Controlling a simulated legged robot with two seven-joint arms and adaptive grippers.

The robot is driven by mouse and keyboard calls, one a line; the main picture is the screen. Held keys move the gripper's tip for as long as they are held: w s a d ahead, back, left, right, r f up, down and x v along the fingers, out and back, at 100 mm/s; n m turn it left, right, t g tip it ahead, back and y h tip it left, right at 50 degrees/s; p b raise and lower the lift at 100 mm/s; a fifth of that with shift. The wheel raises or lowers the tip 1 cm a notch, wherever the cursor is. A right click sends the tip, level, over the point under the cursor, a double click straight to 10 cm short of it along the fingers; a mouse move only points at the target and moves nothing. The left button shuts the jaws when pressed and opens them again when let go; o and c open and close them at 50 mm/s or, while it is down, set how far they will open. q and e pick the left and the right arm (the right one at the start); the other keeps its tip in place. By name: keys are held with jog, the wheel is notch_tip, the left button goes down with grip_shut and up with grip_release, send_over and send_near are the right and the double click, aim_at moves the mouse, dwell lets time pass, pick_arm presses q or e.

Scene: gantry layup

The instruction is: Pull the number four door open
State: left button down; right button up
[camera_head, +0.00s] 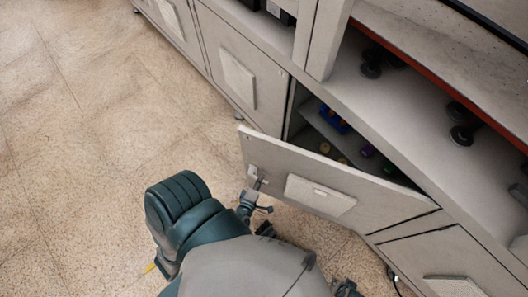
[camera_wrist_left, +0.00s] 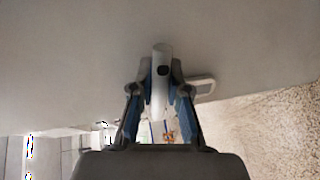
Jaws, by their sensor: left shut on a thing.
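A grey cabinet door (camera_head: 385,198) stands partly open, swung out from the cabinet with its hinge side at the right. A light raised panel (camera_head: 319,195) is on its front; I cannot read a number on it. A small handle (camera_head: 255,173) sits near the door's free left edge. My left gripper (camera_head: 258,184) is at this handle. In the left wrist view, my left gripper (camera_wrist_left: 161,92) is shut on the pale handle (camera_wrist_left: 162,55), with the door face (camera_wrist_left: 75,70) filling the upper part. A dark part at the head view's bottom edge may be my right gripper, mostly hidden.
Inside the open compartment are a blue item (camera_head: 335,119) and small coloured things. Closed doors stand to the left (camera_head: 238,80) and at lower right (camera_head: 450,262). The worktop (camera_head: 350,85) runs above. The tiled floor (camera_head: 80,150) at left is clear.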

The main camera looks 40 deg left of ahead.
pick_arm(q)
jog(key=shift+s+d+f, duration=0.1)
jog(key=shift+d+f, duration=0.05)
jog(key=c, duration=1.2)
grip_release()
jog(key=shift+o, duration=0.3)
jog(key=v, duration=1.2)
